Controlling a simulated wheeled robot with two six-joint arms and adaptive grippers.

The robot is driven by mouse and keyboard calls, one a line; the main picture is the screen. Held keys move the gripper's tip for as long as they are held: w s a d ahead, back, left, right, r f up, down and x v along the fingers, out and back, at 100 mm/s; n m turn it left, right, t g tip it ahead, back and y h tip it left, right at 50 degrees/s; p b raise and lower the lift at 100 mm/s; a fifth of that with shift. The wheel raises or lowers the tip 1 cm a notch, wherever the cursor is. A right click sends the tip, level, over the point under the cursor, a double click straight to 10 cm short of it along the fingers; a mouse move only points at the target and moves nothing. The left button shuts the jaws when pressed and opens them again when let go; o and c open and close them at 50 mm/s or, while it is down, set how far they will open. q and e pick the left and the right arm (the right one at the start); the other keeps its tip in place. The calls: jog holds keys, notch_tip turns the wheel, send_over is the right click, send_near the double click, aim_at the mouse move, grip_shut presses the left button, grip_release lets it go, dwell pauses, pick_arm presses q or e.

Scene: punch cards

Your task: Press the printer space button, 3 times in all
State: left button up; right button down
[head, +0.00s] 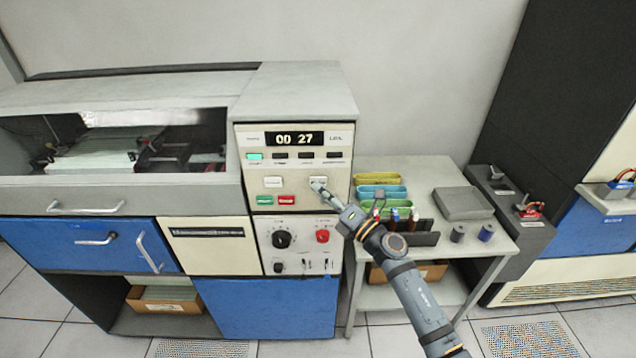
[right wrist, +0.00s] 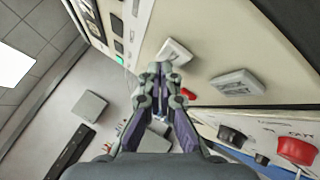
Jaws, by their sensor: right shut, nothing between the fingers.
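The cream control panel (head: 339,184) of the machine carries a left white button (head: 273,182) and a right white button (head: 318,181). Their labels are too small to read, so I cannot tell which is the space button. My right gripper (head: 318,187) is shut and empty, its tips at the right white button and partly covering it. In the right wrist view my fingertips (right wrist: 160,69) are just below a white button (right wrist: 175,52); I cannot tell whether they touch it. Another white button (right wrist: 237,84) shows to its right. My left gripper is not in view.
A lit display (head: 294,139) reads "00 27" above a green lamp (head: 254,156). Green (head: 264,200) and red (head: 286,200) buttons sit below. A black knob (head: 281,239) and red knob (head: 322,236) are lower. A side table (head: 420,172) with colored trays stands right.

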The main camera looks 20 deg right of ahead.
jog(key=shift+w+d, duration=0.1)
jog(key=shift+w, duration=0.25)
dwell(0.7)
jog(key=shift+s, duration=0.15)
jog(key=shift+s+a, duration=0.25)
jog(key=shift+s, duration=0.4)
jog(key=s, duration=0.2)
jog(key=s+a+p, duration=0.1)
jog(key=s, duration=0.1)
jog(key=shift+s+a, duration=0.2)
jog(key=shift+s, duration=0.2)
dwell(0.6)
